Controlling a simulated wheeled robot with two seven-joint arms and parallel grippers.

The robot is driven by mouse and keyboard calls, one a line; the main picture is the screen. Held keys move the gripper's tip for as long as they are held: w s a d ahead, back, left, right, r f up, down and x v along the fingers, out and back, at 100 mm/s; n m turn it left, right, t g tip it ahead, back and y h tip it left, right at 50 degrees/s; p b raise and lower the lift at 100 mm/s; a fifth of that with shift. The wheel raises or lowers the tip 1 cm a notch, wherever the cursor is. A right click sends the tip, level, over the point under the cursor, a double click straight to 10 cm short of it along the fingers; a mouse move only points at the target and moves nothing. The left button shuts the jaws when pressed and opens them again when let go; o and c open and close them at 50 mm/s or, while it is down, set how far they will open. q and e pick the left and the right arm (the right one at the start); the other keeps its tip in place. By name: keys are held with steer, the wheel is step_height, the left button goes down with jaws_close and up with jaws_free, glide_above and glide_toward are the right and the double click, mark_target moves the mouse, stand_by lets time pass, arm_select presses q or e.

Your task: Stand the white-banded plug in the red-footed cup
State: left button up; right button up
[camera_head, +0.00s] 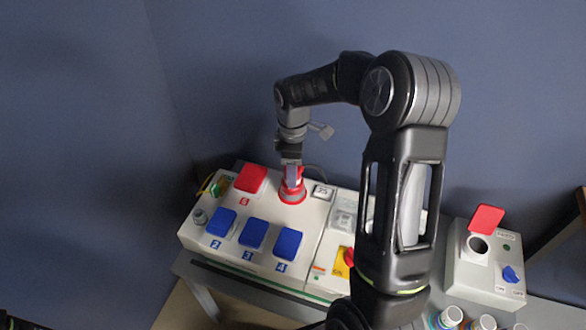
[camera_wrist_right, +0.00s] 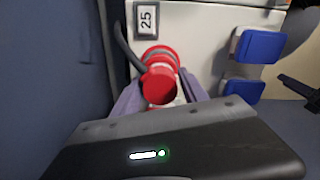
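A red plug (camera_wrist_right: 159,88) is between the fingers of my right gripper (camera_wrist_right: 161,80) in the right wrist view. The fingers look closed against its sides. In the head view the right gripper (camera_head: 291,172) points down over the back of the left box. Below it is a red round base with a pale ring (camera_head: 292,194), which looks like the red-footed cup; it also shows in the right wrist view (camera_wrist_right: 158,56). The plug is lined up with this base, but I cannot tell how deep it sits. My left gripper is not in view.
The left box has a raised red lid (camera_head: 250,178), several blue lids (camera_head: 253,233) and a "25" label (camera_head: 322,192). A grey cable (camera_wrist_right: 127,50) curves beside the plug. A right-hand box (camera_head: 487,262) has an open red lid. My right arm hides the middle.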

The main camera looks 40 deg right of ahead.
steer(key=o, duration=0.3)
step_height(320, 180, up, 8)
steer(key=shift+f, duration=0.1)
stand_by(0.5)
step_height(320, 180, up, 7)
steer(key=p, duration=0.6)
